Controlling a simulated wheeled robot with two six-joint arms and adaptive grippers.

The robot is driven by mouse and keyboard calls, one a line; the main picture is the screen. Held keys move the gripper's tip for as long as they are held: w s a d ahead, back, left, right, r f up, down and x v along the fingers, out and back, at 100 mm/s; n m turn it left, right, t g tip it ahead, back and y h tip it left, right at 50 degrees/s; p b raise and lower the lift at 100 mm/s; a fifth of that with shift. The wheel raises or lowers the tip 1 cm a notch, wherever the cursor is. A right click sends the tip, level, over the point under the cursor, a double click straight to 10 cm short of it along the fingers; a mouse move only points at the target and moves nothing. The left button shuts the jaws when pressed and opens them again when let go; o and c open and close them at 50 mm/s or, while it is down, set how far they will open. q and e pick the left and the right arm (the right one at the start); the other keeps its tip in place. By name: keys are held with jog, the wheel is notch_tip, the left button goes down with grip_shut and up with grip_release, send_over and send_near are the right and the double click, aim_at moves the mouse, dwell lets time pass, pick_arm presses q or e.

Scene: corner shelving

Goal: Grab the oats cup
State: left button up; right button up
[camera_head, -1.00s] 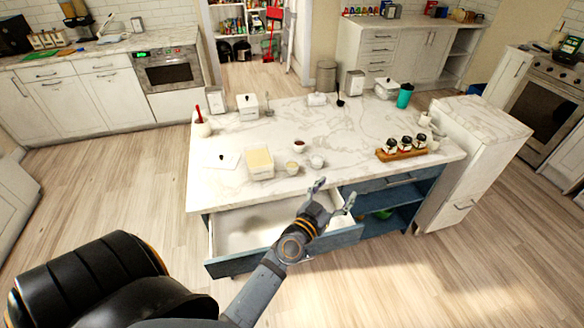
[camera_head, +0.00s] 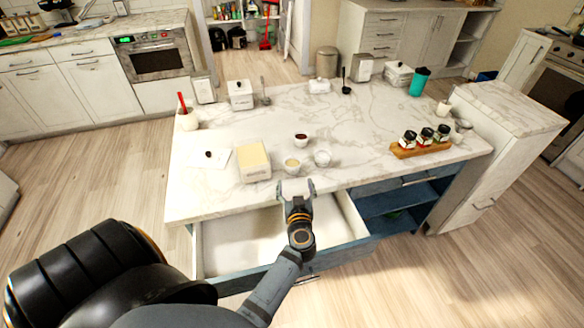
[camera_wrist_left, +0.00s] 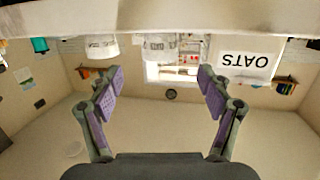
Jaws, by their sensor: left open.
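A small white cup with pale yellowish contents (camera_head: 292,166) stands near the front edge of the marble island. In the left wrist view, which is upside down, a cup (camera_wrist_left: 160,47) shows between my fingers, apart from them. A whitish cup (camera_head: 322,158) stands just to its right and a cup with dark contents (camera_head: 301,139) behind. The box (camera_head: 254,162) to the left reads OATS in the wrist view (camera_wrist_left: 245,58). Which cup holds oats I cannot tell for certain. My left gripper (camera_head: 297,184) is open and empty at the island's front edge, pointing at the cups.
An open drawer (camera_head: 238,240) lies below my left forearm. A wooden tray (camera_head: 420,151) with several jars stands to the right. A red-handled pot (camera_head: 188,118), a lidded canister (camera_head: 240,96) and a teal tumbler (camera_head: 419,82) stand farther off. The middle of the island is mostly clear.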

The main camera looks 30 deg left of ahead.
aim_at(293, 172)
pick_arm(q)
jog(key=shift+w+a+f, duration=0.2)
jog(key=shift+w+f, duration=0.05)
jog(key=shift+f, duration=0.1)
jog(key=shift+w+a, duration=0.15)
jog(key=shift+w, duration=0.05)
jog(key=x, duration=0.4)
jog(key=shift+w+a, duration=0.2)
jog(key=shift+w+a+f, duration=0.15)
jog(key=shift+w+a, duration=0.05)
jog(key=x, duration=0.1)
jog(key=b+x, duration=0.1)
jog(key=x, duration=0.3)
jog(key=shift+s+f, duration=0.1)
jog(key=shift+f, duration=0.25)
jog(key=shift+s+d+r, duration=0.1)
jog(key=shift+r, duration=0.05)
jog(key=shift+c, duration=0.2)
pick_arm(e)
jog(key=shift+s+a+f, duration=0.1)
jog(key=shift+a+f, duration=0.05)
jog(key=shift+f, duration=0.35)
jog(key=shift+s+a+f, duration=0.1)
jog(key=shift+f, duration=0.35)
pick_arm(q)
jog(key=shift+c, duration=1.2)
jog(key=c, duration=1)
pick_arm(e)
jog(key=shift+d, duration=0.25)
